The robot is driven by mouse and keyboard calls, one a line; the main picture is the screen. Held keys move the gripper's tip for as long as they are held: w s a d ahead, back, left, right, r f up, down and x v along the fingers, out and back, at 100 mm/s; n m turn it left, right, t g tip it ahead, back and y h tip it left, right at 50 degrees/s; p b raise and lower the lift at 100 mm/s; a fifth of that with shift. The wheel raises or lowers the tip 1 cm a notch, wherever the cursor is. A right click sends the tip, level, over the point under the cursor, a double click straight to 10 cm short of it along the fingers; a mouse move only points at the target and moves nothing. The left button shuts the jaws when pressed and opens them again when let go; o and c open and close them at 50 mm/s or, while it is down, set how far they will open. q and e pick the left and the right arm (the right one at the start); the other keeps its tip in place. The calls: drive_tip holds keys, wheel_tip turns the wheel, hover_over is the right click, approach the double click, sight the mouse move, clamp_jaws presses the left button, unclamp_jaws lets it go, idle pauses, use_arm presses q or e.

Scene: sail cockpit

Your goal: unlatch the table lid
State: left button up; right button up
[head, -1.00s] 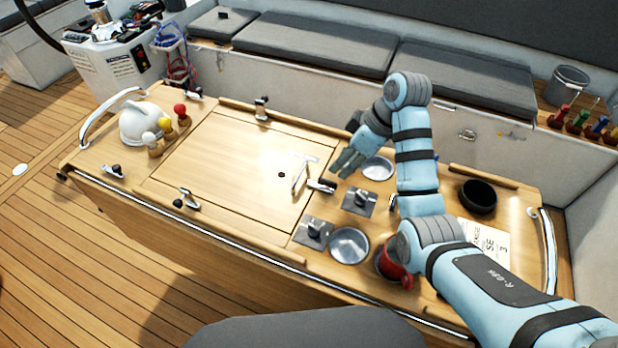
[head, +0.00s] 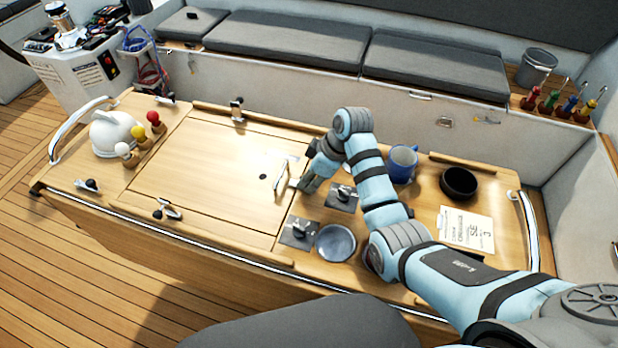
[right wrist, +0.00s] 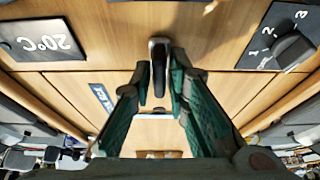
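The table lid (head: 215,185) is a flat wooden panel set flush in the cockpit table, with a small dark hole near its right side. A metal fitting (head: 282,175) stands at the lid's right edge. My right gripper (head: 304,184) is low over the table beside it and covers the dark latch handle in the head view. In the right wrist view the latch handle (right wrist: 158,62) is a dark upright lever between the two green-sided fingers of the gripper (right wrist: 158,82). The fingers are apart; I cannot tell whether either touches the lever. My left gripper is out of view.
Two knob plates (head: 341,197) (head: 299,233) and a steel bowl (head: 336,242) lie close to the right gripper. A blue mug (head: 402,163), black bowl (head: 459,182) and paper card (head: 466,229) stand farther right. A white kettle (head: 112,135) is at the left end.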

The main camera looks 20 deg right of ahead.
clamp_jaws()
